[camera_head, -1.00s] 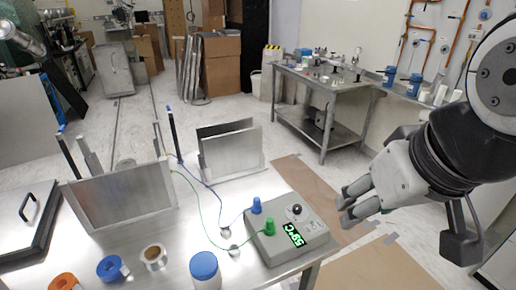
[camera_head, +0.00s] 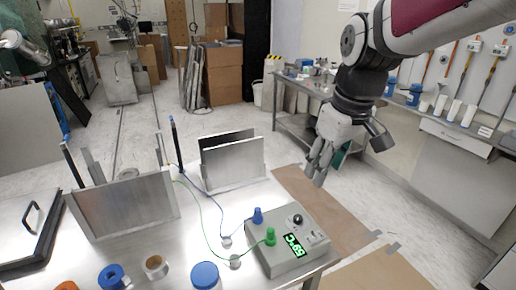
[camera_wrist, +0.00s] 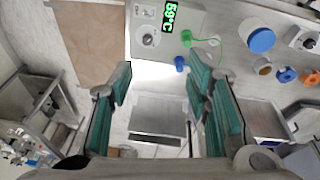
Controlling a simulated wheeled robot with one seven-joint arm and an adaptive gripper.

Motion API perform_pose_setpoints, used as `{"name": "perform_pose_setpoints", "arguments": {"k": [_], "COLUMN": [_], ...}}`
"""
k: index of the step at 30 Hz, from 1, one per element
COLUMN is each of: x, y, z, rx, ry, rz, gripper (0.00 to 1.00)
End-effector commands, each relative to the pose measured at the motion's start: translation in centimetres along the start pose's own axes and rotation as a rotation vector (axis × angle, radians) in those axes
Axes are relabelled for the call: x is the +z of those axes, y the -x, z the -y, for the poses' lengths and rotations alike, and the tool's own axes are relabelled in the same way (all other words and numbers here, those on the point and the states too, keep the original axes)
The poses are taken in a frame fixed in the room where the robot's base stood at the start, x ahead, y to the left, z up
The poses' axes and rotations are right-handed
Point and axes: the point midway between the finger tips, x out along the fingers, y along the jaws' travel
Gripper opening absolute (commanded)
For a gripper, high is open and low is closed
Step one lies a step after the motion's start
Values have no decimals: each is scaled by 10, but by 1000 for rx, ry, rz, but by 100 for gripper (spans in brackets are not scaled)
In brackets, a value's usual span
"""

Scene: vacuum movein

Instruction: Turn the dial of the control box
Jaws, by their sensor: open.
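The control box (camera_head: 283,255) is a beige-grey box at the right end of the metal table. Its black dial (camera_head: 297,220) is on top, beside a lit green display (camera_head: 293,245) reading 59°C. A blue plug and a green plug stand on its left side. My gripper (camera_head: 317,172) is above and behind the box, apart from it, pointing down. In the wrist view the box (camera_wrist: 182,52) is at the top, with the dial (camera_wrist: 148,38) beyond the open fingers. My gripper (camera_wrist: 160,85) is open and empty.
Two upright metal plates (camera_head: 125,205) stand on the table (camera_head: 185,240). A blue-lidded jar (camera_head: 205,275) and tape rolls are at the front. Blue and green wires run from the plugs across the tabletop. A workbench (camera_head: 290,85) stands behind; brown floor sheet lies right.

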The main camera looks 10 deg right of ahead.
Motion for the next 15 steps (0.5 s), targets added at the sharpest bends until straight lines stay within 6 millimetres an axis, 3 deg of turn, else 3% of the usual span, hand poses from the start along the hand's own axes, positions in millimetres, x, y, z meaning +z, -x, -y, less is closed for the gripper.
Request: {"name": "perform_pose_setpoints", "arguments": {"k": [6,15], "x": [-44,-77], "y": [-60,-141], "z": [-24,-44], "rx": [-49,-106], "ry": [183,393], "rz": [94,184], "gripper": [44,44]}}
